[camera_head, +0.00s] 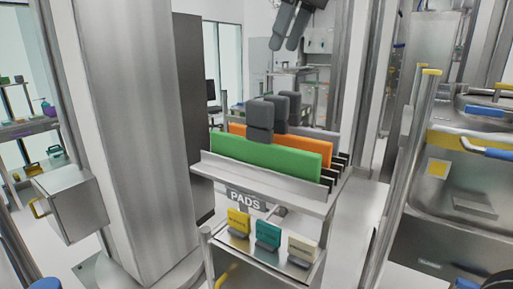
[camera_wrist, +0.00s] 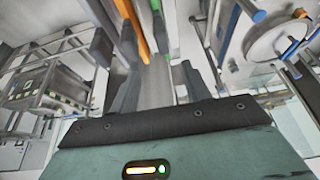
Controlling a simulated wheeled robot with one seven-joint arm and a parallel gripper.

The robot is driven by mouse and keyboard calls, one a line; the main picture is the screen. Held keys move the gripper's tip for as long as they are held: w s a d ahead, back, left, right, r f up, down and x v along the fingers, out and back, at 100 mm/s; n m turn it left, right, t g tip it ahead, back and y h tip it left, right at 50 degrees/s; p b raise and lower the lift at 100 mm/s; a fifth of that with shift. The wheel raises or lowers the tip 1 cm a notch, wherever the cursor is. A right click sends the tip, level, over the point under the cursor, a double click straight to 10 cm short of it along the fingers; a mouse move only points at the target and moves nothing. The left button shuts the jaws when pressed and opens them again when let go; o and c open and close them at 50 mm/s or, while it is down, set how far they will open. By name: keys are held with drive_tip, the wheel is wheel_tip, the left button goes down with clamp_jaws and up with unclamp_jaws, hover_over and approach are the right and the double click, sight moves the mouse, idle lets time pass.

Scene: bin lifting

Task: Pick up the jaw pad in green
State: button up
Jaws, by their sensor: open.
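The green jaw pad (camera_head: 265,155) is a long flat slab standing on edge at the front of a metal rack (camera_head: 265,187). A dark grey block (camera_head: 260,121) rises from its top edge. The orange pad (camera_head: 310,144) stands just behind it, with more dark-topped pads further back. My gripper (camera_head: 284,44) is at the top of the head view, its two dark fingers apart and empty, above the pads in the picture. In the wrist view my gripper (camera_wrist: 160,75) shows with fingers spread. Orange and green strips appear beyond it, too partial to identify surely.
A sign reading PADS (camera_head: 244,201) hangs on the rack front. Below it, a small shelf holds a yellow block (camera_head: 238,221), a teal block (camera_head: 268,234) and a cream block (camera_head: 302,246). A thick metal column (camera_head: 130,130) stands left, a steel machine (camera_head: 460,190) right.

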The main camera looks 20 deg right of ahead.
sight(260, 101)
drive_tip(key=p+x, duration=0.2)
drive_tip(key=x, duration=0.8)
drive_tip(key=shift+f, duration=0.1)
drive_tip(key=shift+w+a+f+p, duration=0.15)
drive_tip(key=shift+a+f+p, duration=0.1)
drive_tip(key=shift+f+p, duration=0.25)
drive_tip(key=shift+p+x, duration=0.65)
drive_tip(key=shift+x, duration=1.5)
clamp_jaws()
